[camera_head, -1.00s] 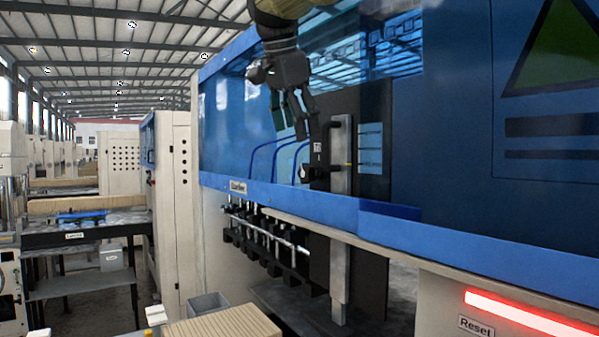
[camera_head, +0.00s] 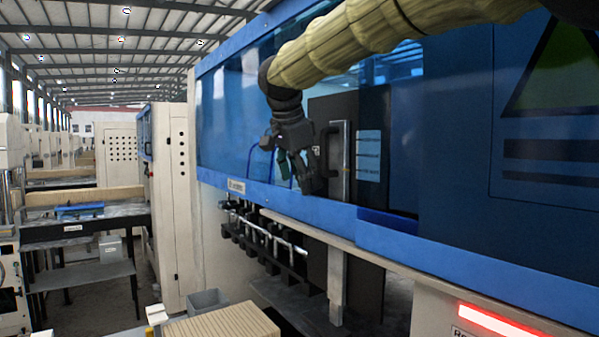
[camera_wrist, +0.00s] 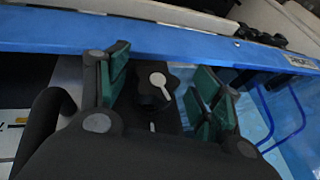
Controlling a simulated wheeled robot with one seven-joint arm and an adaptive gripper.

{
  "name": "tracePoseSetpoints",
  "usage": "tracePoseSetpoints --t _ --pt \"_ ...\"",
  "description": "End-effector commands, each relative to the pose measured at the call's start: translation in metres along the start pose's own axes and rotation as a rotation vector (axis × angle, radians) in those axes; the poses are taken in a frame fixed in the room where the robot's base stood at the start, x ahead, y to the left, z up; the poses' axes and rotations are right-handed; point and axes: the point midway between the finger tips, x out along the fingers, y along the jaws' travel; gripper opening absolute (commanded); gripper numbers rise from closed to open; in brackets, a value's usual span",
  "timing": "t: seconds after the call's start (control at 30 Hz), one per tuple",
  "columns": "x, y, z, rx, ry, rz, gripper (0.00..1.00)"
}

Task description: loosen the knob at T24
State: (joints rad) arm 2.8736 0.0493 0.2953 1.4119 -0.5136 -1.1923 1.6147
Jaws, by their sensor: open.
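The knob (camera_wrist: 156,86) is dark and lobed, with a white pointer mark, in the wrist view. It sits on a dark block on a metal upright, just below the blue rail. My gripper (camera_wrist: 163,78) is open, with green-padded fingers on either side of the knob and visible gaps between. In the head view my gripper (camera_head: 303,176) reaches down inside the blue-framed opening, beside the grey upright (camera_head: 338,150). There the knob is hidden behind my fingers. I cannot read a T24 label in either view.
The blue rail (camera_head: 290,203) runs along the opening's lower edge, close to my gripper; it also crosses the wrist view (camera_wrist: 160,35). A dark handle (camera_wrist: 45,125) stands left of my fingers. Blue hoses (camera_wrist: 285,125) hang at the right. A slatted wooden stack (camera_head: 225,325) lies below.

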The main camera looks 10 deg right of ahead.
Motion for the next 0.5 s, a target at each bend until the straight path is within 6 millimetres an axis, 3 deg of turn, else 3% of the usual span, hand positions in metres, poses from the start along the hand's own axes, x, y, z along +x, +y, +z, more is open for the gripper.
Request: tracePoseSetpoints --t 0.27,0.5 --pt "0.0009 -0.0002 0.0003 0.0 0.0 -0.001 0.66" --pt "0.0006 -0.0003 0.0004 -0.001 0.0 -0.002 0.25"
